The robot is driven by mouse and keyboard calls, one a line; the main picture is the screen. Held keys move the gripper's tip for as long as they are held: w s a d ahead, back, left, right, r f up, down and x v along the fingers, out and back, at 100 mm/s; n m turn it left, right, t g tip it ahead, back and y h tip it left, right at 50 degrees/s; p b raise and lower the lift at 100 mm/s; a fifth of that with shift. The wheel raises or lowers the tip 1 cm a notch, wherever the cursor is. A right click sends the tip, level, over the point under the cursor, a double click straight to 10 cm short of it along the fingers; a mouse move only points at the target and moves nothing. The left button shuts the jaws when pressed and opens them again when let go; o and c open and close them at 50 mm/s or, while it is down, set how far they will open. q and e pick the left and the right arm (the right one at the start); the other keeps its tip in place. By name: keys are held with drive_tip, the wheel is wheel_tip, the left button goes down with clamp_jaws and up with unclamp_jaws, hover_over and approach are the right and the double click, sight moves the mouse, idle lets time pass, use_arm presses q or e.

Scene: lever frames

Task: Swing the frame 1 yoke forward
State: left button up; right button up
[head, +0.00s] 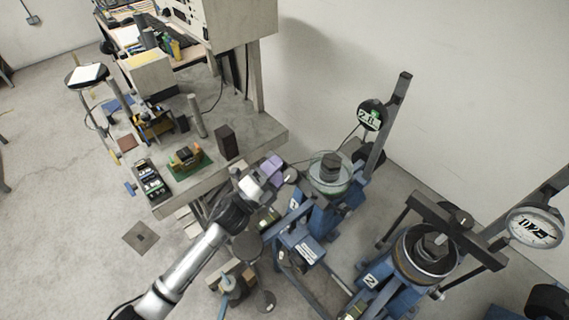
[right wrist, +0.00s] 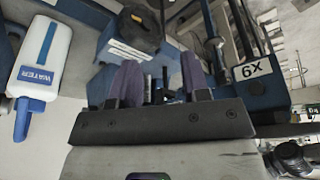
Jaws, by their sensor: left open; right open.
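A blue lever frame (head: 318,215) stands at the centre of the head view, with a clear round dish and a dark block (head: 331,166) on top. A dark bar (head: 388,130) leans up and back behind it, beside a round dial (head: 372,115). A second blue frame (head: 385,292), labelled 2, stands to the right, with a dark crossbar (head: 455,232) over its round pot. My left gripper (head: 275,172) is open, left of the centre frame's top and apart from the bar. My right gripper (right wrist: 160,75) is open, close to blue equipment.
A bench (head: 240,120) with small tools and boxes stands left of the frames. A large dial (head: 536,228) is at the right. In the right wrist view a white water bottle (right wrist: 42,58) is at the left and a 6X label (right wrist: 251,70) at the right.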

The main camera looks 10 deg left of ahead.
use_arm(q)
drive_tip(key=b+v, duration=0.1)
drive_tip(key=v, duration=1)
